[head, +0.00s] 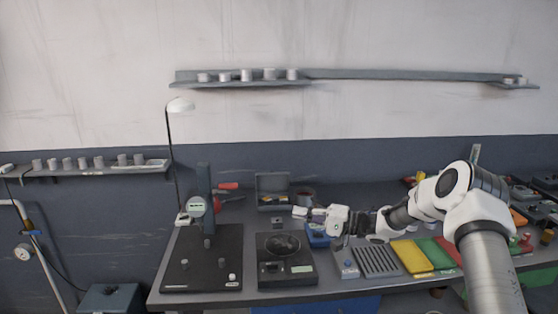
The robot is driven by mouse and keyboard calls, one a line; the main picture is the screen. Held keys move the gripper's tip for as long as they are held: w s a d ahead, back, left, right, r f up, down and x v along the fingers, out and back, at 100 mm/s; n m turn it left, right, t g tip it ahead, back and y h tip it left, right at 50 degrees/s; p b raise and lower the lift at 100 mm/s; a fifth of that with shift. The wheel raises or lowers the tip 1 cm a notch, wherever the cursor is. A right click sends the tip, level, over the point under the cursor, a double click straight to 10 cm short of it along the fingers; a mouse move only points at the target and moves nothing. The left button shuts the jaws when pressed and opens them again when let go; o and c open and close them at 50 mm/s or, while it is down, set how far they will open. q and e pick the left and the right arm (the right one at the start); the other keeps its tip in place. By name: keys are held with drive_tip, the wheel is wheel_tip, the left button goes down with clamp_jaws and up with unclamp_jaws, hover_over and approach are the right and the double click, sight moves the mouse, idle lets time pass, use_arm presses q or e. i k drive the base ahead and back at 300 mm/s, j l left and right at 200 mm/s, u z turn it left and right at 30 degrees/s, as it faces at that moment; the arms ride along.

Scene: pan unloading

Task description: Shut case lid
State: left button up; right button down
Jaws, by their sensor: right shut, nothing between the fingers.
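A small grey case (271,206) sits at the back of the workbench, left of the middle. Its lid (272,182) appears to stand upright and open at the case's rear. My right gripper (299,211) reaches in from the right and points left. Its fingers are shut and empty, just right of the case's front right corner. I cannot tell from this view whether they touch the case. My left gripper is not in view.
A round container (304,193) stands right behind my gripper, and a blue bin (318,238) is below it. A balance (285,262) stands in front of the case. A dark stand with a dial gauge (196,206) is to the left. Coloured trays (411,257) lie at right.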

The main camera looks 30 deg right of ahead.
sight(271, 183)
drive_tip(key=i+l, duration=1.4)
